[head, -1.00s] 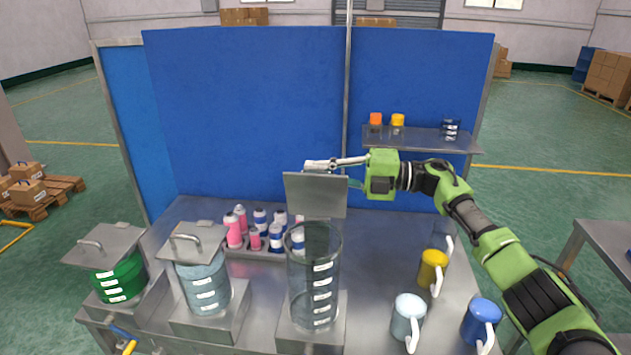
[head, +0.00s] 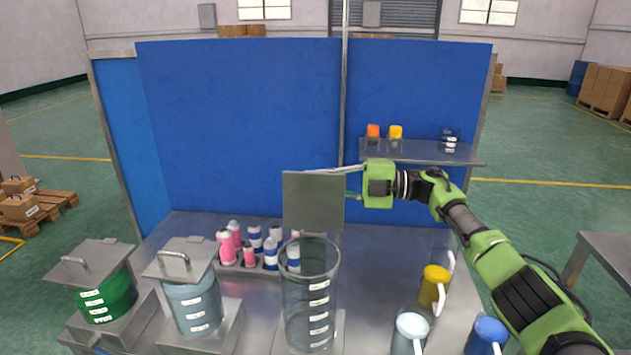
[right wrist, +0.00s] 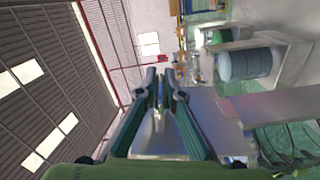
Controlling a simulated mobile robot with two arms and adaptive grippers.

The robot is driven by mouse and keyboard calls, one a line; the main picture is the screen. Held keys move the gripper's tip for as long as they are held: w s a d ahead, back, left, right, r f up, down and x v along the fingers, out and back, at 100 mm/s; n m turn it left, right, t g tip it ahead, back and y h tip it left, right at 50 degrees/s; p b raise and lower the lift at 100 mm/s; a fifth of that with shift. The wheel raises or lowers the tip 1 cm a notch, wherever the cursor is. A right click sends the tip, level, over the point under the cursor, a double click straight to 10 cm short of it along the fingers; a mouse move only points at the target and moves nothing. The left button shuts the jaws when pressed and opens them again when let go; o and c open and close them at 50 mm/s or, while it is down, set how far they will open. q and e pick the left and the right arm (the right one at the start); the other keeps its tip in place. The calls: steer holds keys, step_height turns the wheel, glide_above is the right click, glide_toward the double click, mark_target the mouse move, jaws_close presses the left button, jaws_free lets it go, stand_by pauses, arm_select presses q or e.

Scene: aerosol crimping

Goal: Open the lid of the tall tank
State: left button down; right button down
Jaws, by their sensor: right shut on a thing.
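The tall tank (head: 296,305) is a clear cylinder with white labels at the front middle of the table, its top uncovered. Its grey square lid (head: 313,200) stands nearly upright above the back of the rim, its flat face towards the head view. I cannot tell whether its lower edge touches the rim. My right gripper (head: 352,191) is behind the lid's right side, shut on the lid's handle; its fingertips and the handle are mostly hidden there. In the right wrist view the fingers (right wrist: 159,92) are close together over a pale metal surface. My left gripper is not in view.
Left stand a lidded light-blue tank (head: 197,305) and a lidded green tank (head: 112,300). Pink and blue bottles (head: 228,248) stand behind. Yellow (head: 434,286), pale (head: 409,335) and blue (head: 486,337) mugs stand right. A shelf (head: 425,151) and blue panel (head: 240,120) are behind.

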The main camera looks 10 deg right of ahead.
steer(key=c, duration=2.2)
jaws_free()
steer(key=shift+o, duration=0.2)
steer(key=shift+d, duration=0.1)
steer(key=v, duration=1.1)
steer(key=shift+d, duration=0.35)
steer(key=shift+s, duration=0.15)
